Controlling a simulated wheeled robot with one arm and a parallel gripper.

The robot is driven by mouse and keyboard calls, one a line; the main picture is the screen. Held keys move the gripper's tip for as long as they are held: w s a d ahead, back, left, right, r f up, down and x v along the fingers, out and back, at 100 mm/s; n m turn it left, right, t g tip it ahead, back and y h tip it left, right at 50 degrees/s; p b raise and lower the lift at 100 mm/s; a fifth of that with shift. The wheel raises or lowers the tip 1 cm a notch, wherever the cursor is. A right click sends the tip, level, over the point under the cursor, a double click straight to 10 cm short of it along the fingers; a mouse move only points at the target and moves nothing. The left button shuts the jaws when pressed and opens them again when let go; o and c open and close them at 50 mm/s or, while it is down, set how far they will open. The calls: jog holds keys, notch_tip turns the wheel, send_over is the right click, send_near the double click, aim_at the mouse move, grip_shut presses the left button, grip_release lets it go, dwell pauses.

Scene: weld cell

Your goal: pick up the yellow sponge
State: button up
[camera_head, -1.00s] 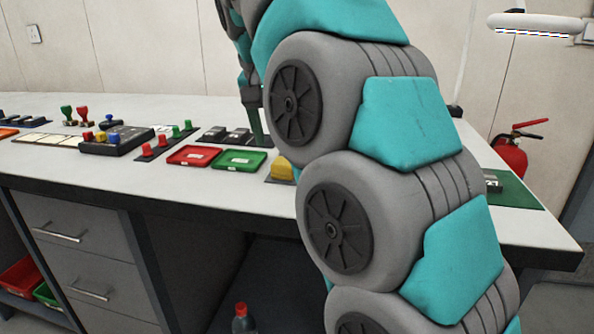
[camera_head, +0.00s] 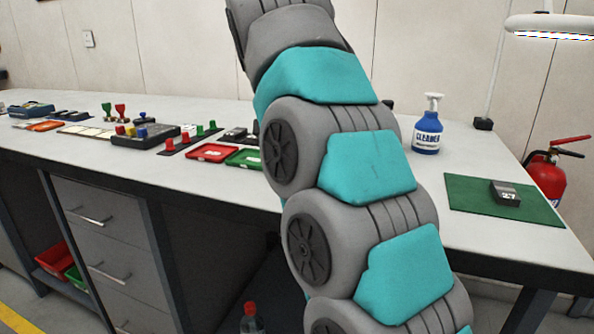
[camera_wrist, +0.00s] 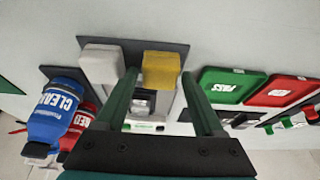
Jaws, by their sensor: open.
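The yellow sponge (camera_wrist: 161,70) is a small block on a dark grey mat (camera_wrist: 135,45) in the wrist view. A whitish block (camera_wrist: 101,65) sits beside it to the left on the same mat. My gripper (camera_wrist: 160,76) is open, its two green fingers reaching toward the sponge, with the sponge showing between the fingertips. I cannot tell how far above it they are. A grey and white item shows between the fingers, below the sponge in the picture. In the head view my arm hides the sponge and the gripper.
Green (camera_wrist: 223,86) and red (camera_wrist: 280,90) trays lie right of the gripper. Blue (camera_wrist: 54,115) and red (camera_wrist: 83,122) bottles stand close on the left. The blue cleaner bottle (camera_head: 428,128) and a green mat (camera_head: 490,207) with a dark block (camera_head: 505,194) show in the head view.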

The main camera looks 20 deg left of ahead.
grip_shut()
dwell(0.3)
